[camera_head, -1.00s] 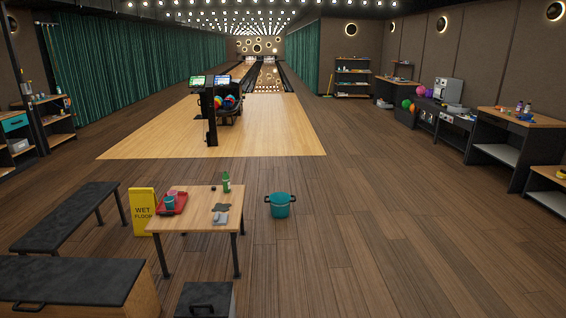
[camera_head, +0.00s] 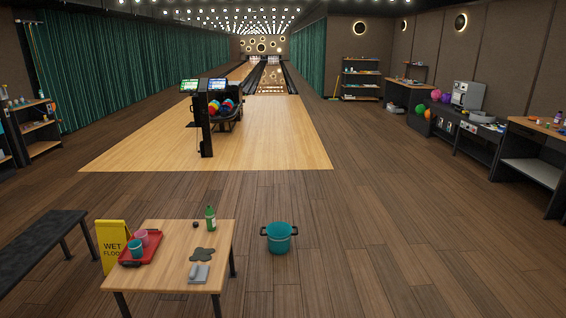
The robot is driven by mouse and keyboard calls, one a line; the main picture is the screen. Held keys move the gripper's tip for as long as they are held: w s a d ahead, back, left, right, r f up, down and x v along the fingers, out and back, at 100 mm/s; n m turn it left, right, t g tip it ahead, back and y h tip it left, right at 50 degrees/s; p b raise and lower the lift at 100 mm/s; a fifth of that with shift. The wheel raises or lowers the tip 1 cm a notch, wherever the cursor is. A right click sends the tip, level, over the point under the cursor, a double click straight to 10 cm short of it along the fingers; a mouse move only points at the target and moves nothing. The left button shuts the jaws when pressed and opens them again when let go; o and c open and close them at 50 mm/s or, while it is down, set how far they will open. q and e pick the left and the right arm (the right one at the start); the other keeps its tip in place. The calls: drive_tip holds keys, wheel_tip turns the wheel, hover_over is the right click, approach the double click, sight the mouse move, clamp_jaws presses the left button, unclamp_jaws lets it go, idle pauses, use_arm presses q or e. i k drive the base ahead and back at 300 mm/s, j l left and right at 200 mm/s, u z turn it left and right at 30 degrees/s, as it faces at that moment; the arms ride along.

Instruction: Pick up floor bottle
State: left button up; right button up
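A green bottle (camera_head: 210,218) with a pale label stands upright on the far right part of the small wooden table (camera_head: 165,233). I see no bottle on the floor near this table. Small bottles stand on the right-hand counter (camera_head: 540,128), too small to tell apart. Neither of my grippers is in view.
On the table are a red tray (camera_head: 150,252) with cups, a dark puddle (camera_head: 202,254) and a grey cloth (camera_head: 199,273). A teal bucket (camera_head: 279,239) stands right of it. A yellow wet floor sign (camera_head: 113,243) and a bench (camera_head: 40,246) stand left. Floor on the right is clear.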

sight(210, 218)
drive_tip(key=i, duration=1.65)
